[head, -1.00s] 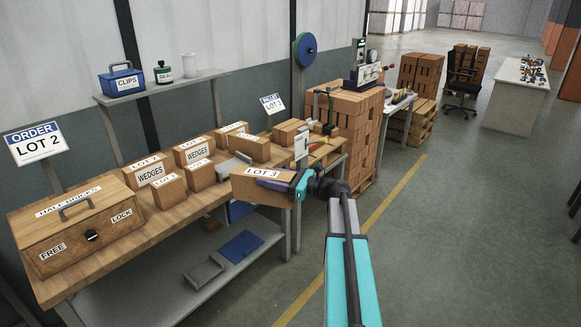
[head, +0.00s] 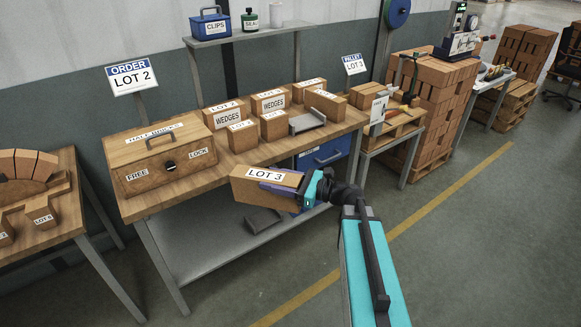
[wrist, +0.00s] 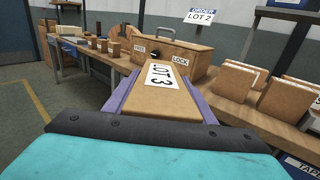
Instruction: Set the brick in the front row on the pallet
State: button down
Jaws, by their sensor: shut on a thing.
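My gripper (head: 279,187) is shut on a tan brick (head: 250,190) labelled LOT 3. It holds the brick in the air in front of the long workbench. In the wrist view the brick (wrist: 158,100) lies between the two purple fingers, its label up. The wooden pallet (head: 402,128) is on a small stand beyond the bench's right end, apart from my gripper. Several bricks (head: 372,94) and a white card (head: 378,108) are on or at it. A sign (head: 353,64) above it reads PALLET LOT 3. The front row is partly hidden by the card.
The workbench (head: 200,189) bears a HALF BRICKS box (head: 160,160), several labelled cartons (head: 227,118) and a grey tray (head: 307,122). A brick stack (head: 428,110) stands right of the pallet. A table with an arch (head: 28,166) is at left. The floor at right is clear.

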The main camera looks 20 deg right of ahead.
jog(key=shift+s+a, duration=1.25)
jog(key=shift+a, duration=0.25)
jog(key=shift+d, duration=0.1)
